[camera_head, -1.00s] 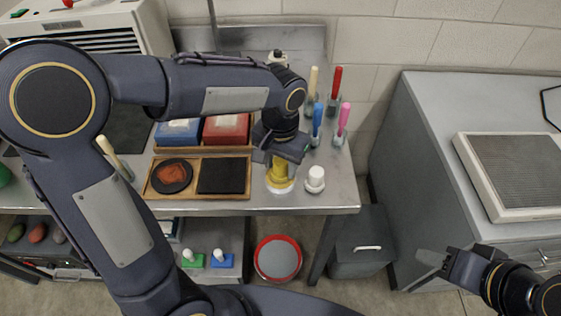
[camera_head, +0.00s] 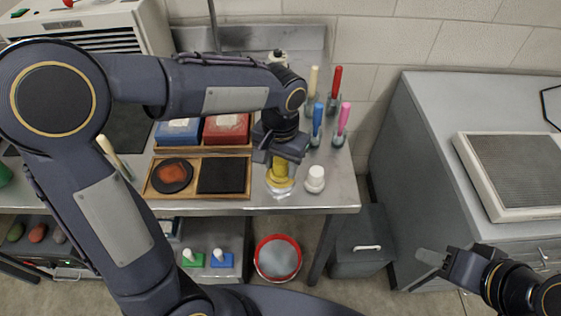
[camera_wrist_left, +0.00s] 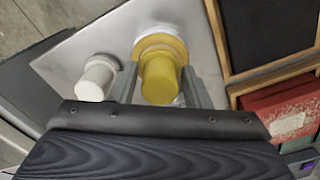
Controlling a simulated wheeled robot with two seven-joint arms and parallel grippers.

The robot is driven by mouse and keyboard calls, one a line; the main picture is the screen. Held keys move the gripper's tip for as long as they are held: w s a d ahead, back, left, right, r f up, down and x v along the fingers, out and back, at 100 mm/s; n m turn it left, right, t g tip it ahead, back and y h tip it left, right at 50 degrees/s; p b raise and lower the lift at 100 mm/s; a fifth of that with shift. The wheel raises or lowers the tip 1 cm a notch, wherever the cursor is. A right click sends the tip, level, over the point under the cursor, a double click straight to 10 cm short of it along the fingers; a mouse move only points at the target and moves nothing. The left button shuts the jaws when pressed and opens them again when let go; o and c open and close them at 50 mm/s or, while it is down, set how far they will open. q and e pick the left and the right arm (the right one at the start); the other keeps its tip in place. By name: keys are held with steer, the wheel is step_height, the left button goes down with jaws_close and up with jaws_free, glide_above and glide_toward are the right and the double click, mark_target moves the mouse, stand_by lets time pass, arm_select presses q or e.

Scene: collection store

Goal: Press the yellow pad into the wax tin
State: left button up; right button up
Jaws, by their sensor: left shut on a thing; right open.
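The yellow pad (camera_head: 280,170) is upright near the front edge of the metal bench, and my left gripper (camera_head: 281,160) is shut on its handle. In the left wrist view the yellow pad (camera_wrist_left: 161,75) shows between the fingers, its wide yellow base over a pale round piece (camera_wrist_left: 160,31). I cannot tell whether the two touch. A round black tin with orange-red stuff in it, which looks like the wax tin (camera_head: 172,175), lies in a wooden tray to the left. My right gripper (camera_head: 432,260) is open and empty, low at the right.
A white-handled pad (camera_head: 315,178) stands close to the right of the yellow one. A black square (camera_head: 222,175) shares the wooden tray (camera_head: 200,195). Blue (camera_head: 178,132) and red (camera_head: 226,130) boxes and several coloured-handled tools stand behind.

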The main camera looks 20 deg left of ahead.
mark_target(280, 160)
arm_select(q)
step_height(280, 160, up, 7)
steer(key=p, duration=0.6)
steer(key=shift+f, duration=0.1)
stand_by(0.8)
